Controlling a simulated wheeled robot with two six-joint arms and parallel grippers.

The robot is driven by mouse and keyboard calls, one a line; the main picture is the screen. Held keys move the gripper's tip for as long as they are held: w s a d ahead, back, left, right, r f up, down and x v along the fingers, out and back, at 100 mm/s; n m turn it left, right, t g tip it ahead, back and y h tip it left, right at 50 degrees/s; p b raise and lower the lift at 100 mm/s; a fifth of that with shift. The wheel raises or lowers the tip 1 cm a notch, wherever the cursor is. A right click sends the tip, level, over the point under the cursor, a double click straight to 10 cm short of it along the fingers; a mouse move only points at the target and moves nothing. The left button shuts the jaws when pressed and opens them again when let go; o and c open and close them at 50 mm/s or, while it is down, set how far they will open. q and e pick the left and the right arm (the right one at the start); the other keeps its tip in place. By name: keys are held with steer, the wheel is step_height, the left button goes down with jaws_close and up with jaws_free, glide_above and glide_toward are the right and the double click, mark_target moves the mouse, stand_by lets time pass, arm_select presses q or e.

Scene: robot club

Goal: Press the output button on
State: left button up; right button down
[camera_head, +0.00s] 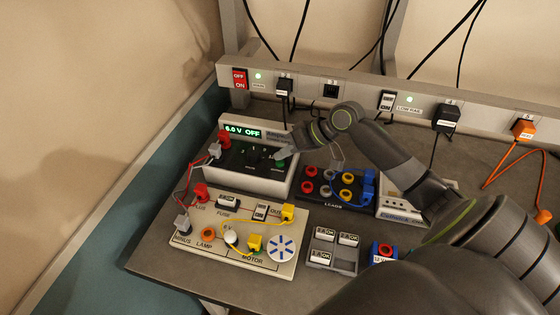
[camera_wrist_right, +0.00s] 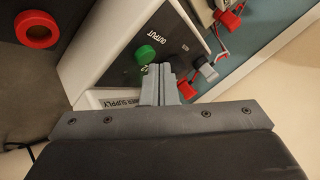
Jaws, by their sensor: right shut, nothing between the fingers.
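The power supply (camera_head: 262,180) is a white box with a dark front panel, at the back left of the bench. Its display (camera_head: 243,131) reads 6.0 V OFF. The output button is a round green knob (camera_wrist_right: 145,54) beside the word OUTPUT in the right wrist view; in the head view a green spot (camera_head: 280,163) shows close to the fingertips. My right gripper (camera_head: 284,150) is shut and empty over the panel's right part. In the right wrist view its fingertips (camera_wrist_right: 158,68) are close to the green button; I cannot tell whether they touch. My left gripper is not in view.
A circuit board (camera_head: 220,251) with lamp and motor lies in front of the supply. A black lead holder (camera_head: 316,196) stands to its right, below my arm. A grey tray of small blocks (camera_head: 345,263) is nearer. A socket rail (camera_head: 310,93) runs behind.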

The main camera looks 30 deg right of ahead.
mark_target(284, 163)
steer(key=shift+f, duration=0.1)
stand_by(0.6)
steer(key=shift+f, duration=0.35)
steer(key=shift+r, duration=0.1)
steer(key=shift+r+p, duration=0.4)
steer(key=shift+p, duration=0.3)
step_height(284, 163, up, 6)
steer(key=p, duration=0.6)
steer(key=shift+p, duration=0.3)
